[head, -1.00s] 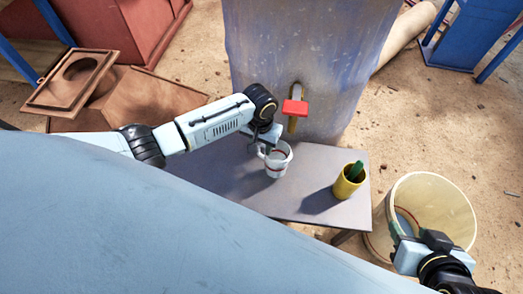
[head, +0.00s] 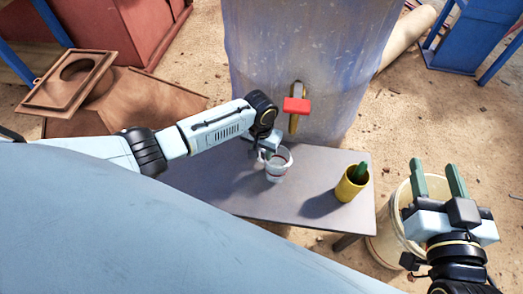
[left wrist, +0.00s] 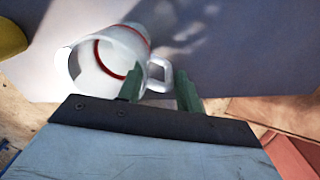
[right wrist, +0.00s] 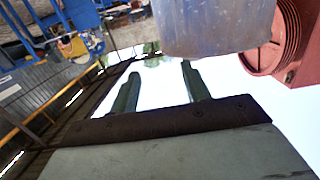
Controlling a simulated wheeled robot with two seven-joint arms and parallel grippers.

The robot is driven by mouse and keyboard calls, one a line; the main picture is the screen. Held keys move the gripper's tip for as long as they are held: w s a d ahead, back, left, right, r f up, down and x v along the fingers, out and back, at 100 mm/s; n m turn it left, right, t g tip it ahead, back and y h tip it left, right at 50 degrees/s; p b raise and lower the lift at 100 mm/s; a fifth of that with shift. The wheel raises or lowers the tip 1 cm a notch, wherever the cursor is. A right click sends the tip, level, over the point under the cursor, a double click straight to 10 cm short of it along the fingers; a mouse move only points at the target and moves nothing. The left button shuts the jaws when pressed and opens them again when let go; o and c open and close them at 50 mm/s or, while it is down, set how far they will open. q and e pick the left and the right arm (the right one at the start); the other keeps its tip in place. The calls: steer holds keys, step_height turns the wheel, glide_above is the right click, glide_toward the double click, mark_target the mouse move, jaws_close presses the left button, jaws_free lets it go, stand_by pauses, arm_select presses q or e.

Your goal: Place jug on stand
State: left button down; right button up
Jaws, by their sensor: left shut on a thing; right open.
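The white jug (head: 277,168) with a red band is at the far side of a grey table (head: 225,190), which seems to be the stand. In the left wrist view the jug (left wrist: 105,52) shows its open mouth, and my left gripper (left wrist: 158,90) is shut at its handle, one finger on each side. In the head view my left gripper (head: 264,152) is partly hidden by its own wrist. Whether the jug's base touches the tabletop, I cannot tell. My right gripper (head: 437,172) is open and empty, raised over the bucket at the right.
A large grey-blue tank (head: 300,60) with a red-handled tap (head: 296,105) stands just behind the table. A yellow cup (head: 350,188) with a green thing in it stands on the table's right end. A cream bucket (head: 390,235) stands right of the table, partly hidden.

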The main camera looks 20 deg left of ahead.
arm_select(q)
steer(key=shift+f, duration=0.1)
steer(key=c, duration=0.9)
jaws_free()
